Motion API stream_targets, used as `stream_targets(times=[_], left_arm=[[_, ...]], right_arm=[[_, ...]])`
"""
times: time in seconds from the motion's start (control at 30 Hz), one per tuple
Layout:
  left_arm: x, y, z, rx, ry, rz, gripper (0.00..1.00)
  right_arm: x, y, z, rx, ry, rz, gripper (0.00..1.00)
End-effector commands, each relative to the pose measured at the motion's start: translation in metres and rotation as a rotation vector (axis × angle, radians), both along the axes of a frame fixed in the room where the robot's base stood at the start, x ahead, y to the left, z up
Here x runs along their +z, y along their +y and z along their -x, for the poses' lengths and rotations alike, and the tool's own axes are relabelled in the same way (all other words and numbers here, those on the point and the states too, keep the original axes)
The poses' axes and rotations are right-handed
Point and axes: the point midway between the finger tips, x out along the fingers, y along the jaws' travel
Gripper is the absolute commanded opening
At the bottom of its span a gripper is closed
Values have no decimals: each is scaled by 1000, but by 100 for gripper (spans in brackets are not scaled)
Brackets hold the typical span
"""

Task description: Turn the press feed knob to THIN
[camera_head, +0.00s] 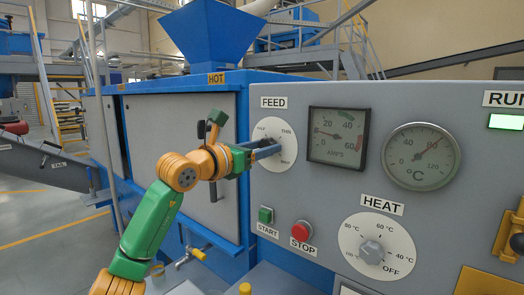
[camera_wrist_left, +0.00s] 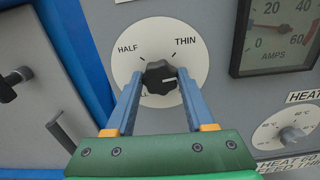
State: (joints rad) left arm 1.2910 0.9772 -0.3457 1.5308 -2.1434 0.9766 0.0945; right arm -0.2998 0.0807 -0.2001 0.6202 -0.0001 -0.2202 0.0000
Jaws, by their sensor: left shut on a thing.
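The dark feed knob (camera_wrist_left: 160,77) sits in the middle of a round white dial (camera_wrist_left: 141,42) on the grey panel. The words HALF and THIN show on the dial; a lower-left word is partly hidden by a finger. The knob's light pointer mark points to the right, below the THIN tick. My left gripper (camera_wrist_left: 159,88) is shut on the knob, one blue finger on each side. In the head view the left gripper (camera_head: 277,150) reaches the feed dial (camera_head: 273,129) from the left and hides the knob.
Right of the dial are an amps gauge (camera_head: 338,135) and a temperature gauge (camera_head: 420,157). Below are a green start button (camera_head: 265,215), a red stop button (camera_head: 301,231) and the heat knob (camera_head: 372,252). A lit green RUN lamp (camera_head: 506,122) is at the right.

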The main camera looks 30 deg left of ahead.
Motion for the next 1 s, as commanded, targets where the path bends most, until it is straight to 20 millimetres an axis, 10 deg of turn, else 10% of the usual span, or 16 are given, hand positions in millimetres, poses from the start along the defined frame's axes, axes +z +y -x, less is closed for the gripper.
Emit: stream_targets(times=[1.0], left_arm=[[4,2,1,-2,40,653,0]], right_arm=[[-8,1,0,-1,0,-1,50]])
